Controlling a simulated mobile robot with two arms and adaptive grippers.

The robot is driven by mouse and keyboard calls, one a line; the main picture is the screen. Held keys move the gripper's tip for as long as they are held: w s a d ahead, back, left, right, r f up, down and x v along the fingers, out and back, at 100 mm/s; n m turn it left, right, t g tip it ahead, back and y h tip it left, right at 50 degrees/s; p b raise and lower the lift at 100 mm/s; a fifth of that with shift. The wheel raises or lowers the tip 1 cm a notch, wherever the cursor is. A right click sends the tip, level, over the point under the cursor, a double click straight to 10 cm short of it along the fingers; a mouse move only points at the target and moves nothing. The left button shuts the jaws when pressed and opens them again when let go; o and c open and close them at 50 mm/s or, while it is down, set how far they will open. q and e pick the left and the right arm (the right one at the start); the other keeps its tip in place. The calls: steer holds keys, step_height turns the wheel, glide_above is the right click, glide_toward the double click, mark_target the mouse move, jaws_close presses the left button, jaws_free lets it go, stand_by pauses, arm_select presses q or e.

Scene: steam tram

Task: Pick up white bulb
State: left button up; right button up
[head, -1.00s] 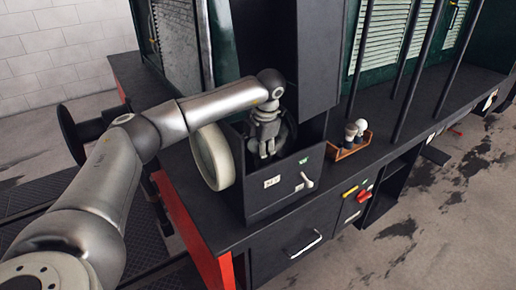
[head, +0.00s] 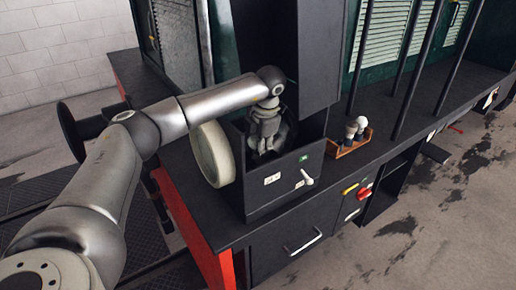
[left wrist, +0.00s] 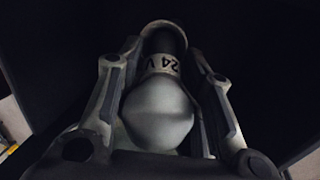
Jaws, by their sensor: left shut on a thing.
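In the left wrist view a white bulb (left wrist: 158,112) with a collar marked "24 V" lies between the fingers of my left gripper (left wrist: 165,95). The fingers are shut on it, one along each side. The bulb's far end runs into a dark part, and I cannot tell whether it is still seated there. In the head view my left gripper (head: 263,140) reaches down into the open black lamp housing (head: 285,185). The bulb inside is hidden from the head view by the gripper. My right gripper is not in view.
A small wooden box (head: 349,146) with two bulbs (head: 354,128), one pale and one dark, stands right of the housing. A round white lens (head: 212,154) is on the housing's left side. A small lever (head: 307,177) sticks out in front. Black upright bars rise further right.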

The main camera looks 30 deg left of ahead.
arm_select(q)
steer(key=shift+w+r, duration=0.1)
steer(key=shift+r, duration=0.45)
steer(key=w+a+r+b+v, duration=0.1)
steer(key=a+b+v, duration=0.1)
steer(key=v, duration=1.4)
steer(key=shift+a+r, duration=0.2)
steer(key=shift+a, duration=0.4)
steer(key=shift+w+f, duration=0.1)
steer(key=shift+w, duration=0.05)
